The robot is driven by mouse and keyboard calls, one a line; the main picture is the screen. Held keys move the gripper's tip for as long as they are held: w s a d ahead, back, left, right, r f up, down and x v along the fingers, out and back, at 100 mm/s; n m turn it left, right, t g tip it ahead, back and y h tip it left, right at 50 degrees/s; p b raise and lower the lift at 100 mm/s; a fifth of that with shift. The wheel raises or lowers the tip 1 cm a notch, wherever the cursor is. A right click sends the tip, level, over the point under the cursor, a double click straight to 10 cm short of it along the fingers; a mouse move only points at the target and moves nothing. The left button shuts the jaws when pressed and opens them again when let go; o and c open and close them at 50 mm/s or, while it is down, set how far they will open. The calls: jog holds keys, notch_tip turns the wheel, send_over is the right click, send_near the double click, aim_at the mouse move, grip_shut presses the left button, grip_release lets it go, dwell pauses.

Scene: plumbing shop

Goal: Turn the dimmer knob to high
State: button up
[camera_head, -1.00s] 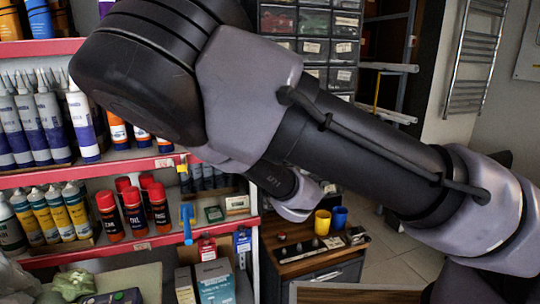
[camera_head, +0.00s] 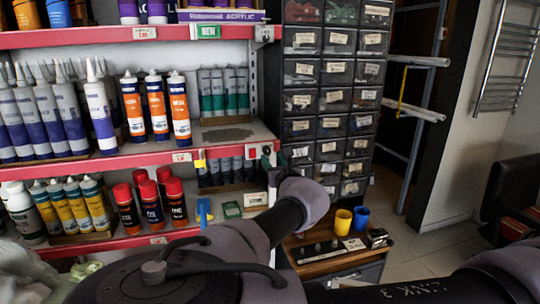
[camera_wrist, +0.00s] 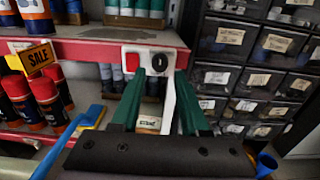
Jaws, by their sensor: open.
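The dimmer knob (camera_wrist: 160,61) is a small round black knob on a pale plate (camera_wrist: 145,52) at the shelf's front corner. A red square (camera_wrist: 132,62) sits left of the knob on the same plate. In the head view the plate is small at the red shelf's right end, and its red square (camera_head: 252,153) shows. In the head view my wrist hides most of the gripper.
Red-edged shelves (camera_head: 130,161) hold tubes and red-capped cans (camera_head: 174,200). A dark drawer cabinet (camera_head: 330,95) stands right of the plate. A blue-handled tool (camera_wrist: 88,118) hangs left of my gripper. Yellow (camera_head: 343,220) and blue cups (camera_head: 361,217) stand on a low bench.

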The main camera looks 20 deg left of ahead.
aim_at(267, 152)
jog(key=shift+x, duration=2.1)
grip_shut()
